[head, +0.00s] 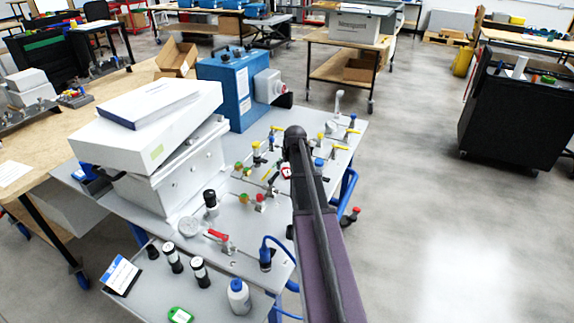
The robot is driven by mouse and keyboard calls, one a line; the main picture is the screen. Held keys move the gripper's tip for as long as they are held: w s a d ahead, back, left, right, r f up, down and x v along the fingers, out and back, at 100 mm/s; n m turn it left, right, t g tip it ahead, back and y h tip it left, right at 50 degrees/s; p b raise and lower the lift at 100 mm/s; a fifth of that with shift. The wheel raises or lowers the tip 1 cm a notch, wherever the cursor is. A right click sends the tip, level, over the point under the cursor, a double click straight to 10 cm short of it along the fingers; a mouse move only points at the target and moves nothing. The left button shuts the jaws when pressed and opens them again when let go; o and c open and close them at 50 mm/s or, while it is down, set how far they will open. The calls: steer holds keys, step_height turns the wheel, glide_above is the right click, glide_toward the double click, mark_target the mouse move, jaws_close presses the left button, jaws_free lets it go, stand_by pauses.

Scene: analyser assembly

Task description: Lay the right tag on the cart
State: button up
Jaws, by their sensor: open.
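A small red-and-white piece that looks like a tag (286,172) is among the valves on the grey panel, just left of my arm. A green tag with a pale label (180,315) lies at the front edge of a lower grey surface (215,307), which may be the cart top. I cannot tell for sure which tag is the right one. My arm rises from the bottom centre over the panel's right part, its dark rounded end near the valves. My gripper's fingers do not show; they are out of sight or hidden behind the arm.
A white box (150,125) and a blue unit (236,88) stand behind. Open floor (440,220) lies right.

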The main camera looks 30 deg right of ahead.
steer(key=d+p+v, duration=0.1)
steer(key=p+v, duration=0.6)
steer(key=v, duration=0.1)
steer(key=shift+s+a+r, duration=0.15)
steer(key=shift+a+r, duration=0.25)
steer(key=shift+a, duration=0.15)
stand_by(0.6)
steer(key=s+a+n+g, duration=0.1)
steer(key=s+a, duration=0.4)
steer(key=a, duration=0.6)
steer(key=s+a+f+n+g, duration=0.1)
steer(key=s+a, duration=0.5)
steer(key=a, duration=0.6)
steer(key=s+a+g+y, duration=0.1)
steer(key=s+a, duration=0.5)
steer(key=a, duration=0.6)
steer(key=shift+s+f+n+g, duration=0.25)
steer(key=shift+n+g, duration=0.15)
steer(key=shift+g, duration=0.3)
steer(key=shift+w+a, duration=0.1)
step_height(320, 180, up, 16)
steer(key=p, duration=1.6)
steer(key=shift+f, duration=0.25)
